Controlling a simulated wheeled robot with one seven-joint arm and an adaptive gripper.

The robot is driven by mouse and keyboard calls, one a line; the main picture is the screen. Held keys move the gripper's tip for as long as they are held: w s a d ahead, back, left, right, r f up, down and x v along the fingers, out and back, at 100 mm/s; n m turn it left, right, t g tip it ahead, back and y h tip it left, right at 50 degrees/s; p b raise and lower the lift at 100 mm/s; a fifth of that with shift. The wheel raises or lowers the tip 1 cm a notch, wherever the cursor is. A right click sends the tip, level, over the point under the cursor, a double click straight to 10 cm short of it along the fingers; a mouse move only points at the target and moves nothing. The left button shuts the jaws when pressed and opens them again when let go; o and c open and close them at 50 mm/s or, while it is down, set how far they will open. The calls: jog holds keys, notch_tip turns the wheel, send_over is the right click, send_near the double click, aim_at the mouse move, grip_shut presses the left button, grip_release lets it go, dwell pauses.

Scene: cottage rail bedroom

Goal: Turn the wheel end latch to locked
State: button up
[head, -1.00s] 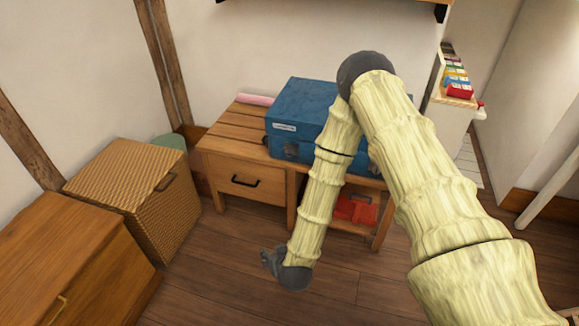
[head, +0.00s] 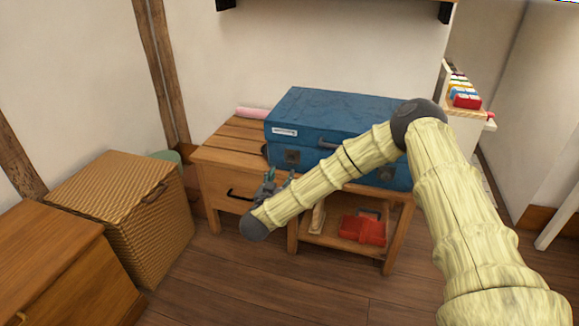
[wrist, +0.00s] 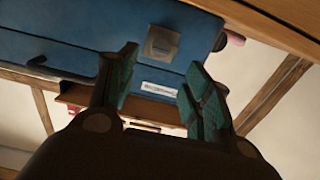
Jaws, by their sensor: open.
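The blue suitcase (head: 325,118) lies flat on a wooden bench, a white label on its side. One square grey latch (head: 291,156) is at its left end, near a small dark wheel-like part; a second latch (head: 386,174) is farther right. The wrist view, turned upside down, shows the left-end latch (wrist: 162,42) with the dark round part (wrist: 220,42) beside it. Its locked or unlocked position is too small to tell. My gripper (head: 278,176) is open and empty in front of the bench drawer, below and left of that latch. In the wrist view its fingers (wrist: 162,75) frame the label, apart from the latch.
The bench (head: 237,137) has a drawer with a black handle and an open shelf holding a red object (head: 362,228). A wicker hamper (head: 122,206) stands left. Floor in front is clear.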

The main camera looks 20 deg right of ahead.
aim_at(290, 161)
jog(key=b+x, duration=0.2)
jog(key=x, duration=0.8)
jog(key=c, duration=1)
